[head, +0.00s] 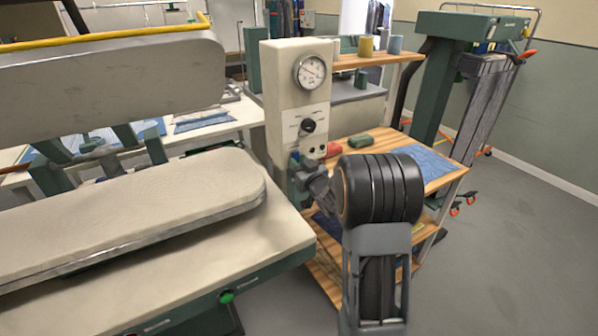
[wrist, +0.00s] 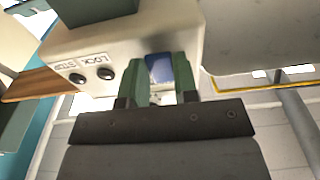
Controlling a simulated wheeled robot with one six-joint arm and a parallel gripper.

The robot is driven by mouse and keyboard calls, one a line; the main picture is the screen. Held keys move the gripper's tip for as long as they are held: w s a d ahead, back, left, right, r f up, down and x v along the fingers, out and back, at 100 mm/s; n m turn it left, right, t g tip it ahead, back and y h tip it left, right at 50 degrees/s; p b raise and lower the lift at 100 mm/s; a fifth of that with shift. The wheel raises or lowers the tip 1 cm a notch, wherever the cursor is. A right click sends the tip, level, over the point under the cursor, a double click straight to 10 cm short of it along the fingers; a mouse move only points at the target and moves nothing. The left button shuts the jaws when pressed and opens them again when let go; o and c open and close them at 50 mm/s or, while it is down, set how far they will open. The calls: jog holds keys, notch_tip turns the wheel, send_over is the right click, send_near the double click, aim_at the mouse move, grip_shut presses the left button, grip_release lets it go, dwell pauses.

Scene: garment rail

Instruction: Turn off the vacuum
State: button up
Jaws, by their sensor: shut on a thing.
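The pale control column (head: 283,90) stands beside the pressing table, with a round gauge (head: 311,71), a dark rotary knob (head: 308,126) and two small dark buttons below it. My gripper (head: 303,172) is at the column's lower front, below and left of the buttons. I cannot read any vacuum label.
The padded pressing table (head: 130,215) is left of the column, under a raised press head (head: 110,85). A green button (head: 226,297) is on its front edge. A wooden shelf trolley (head: 355,155) with folded blue cloth stands close behind my arm.

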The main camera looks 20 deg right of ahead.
jog(key=o, duration=0.9)
jog(key=s, duration=0.4)
jog(key=s+d+f+b, duration=0.1)
jog(key=s, duration=0.8)
jog(key=shift+s+d+f+b, duration=0.2)
jog(key=shift+s+d+b, duration=0.05)
jog(key=shift+s+b, duration=0.1)
